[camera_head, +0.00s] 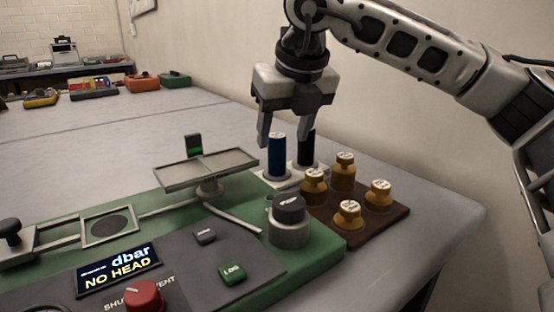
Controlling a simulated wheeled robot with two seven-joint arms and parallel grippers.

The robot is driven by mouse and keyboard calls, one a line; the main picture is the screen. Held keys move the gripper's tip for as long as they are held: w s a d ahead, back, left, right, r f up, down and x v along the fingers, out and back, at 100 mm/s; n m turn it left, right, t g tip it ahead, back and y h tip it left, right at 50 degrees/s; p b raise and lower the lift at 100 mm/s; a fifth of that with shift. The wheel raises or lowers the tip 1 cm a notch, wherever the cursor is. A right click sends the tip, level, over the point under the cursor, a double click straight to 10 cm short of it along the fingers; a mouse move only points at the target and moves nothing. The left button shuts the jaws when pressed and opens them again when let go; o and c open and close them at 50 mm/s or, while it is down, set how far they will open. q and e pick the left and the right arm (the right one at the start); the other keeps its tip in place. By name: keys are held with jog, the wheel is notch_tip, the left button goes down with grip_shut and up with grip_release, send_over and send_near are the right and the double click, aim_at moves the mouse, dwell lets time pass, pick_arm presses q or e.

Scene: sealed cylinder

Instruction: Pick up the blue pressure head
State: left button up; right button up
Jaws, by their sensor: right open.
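The blue pressure head (277,157) is an upright blue cylinder with a pale top. It stands in a white holder (284,181) near the middle of the table. A black cylinder (307,149) stands beside it on the right. My right gripper (293,138) points down with its fingers apart. Its left finger is just left of the blue head's top, and its right finger is by the black cylinder. I cannot tell whether either finger touches a cylinder. My left gripper is not in view.
Several brass weights (343,171) stand on a brown block (376,226) to the right. A green base (170,217) carries a flat tray (207,169), a grey knob (289,208) and a display (118,270) reading "NO HEAD".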

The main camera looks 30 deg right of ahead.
aim_at(277, 151)
jog(key=x, duration=0.5)
jog(key=shift+a, duration=0.25)
grip_shut()
jog(key=shift+r, duration=0.1)
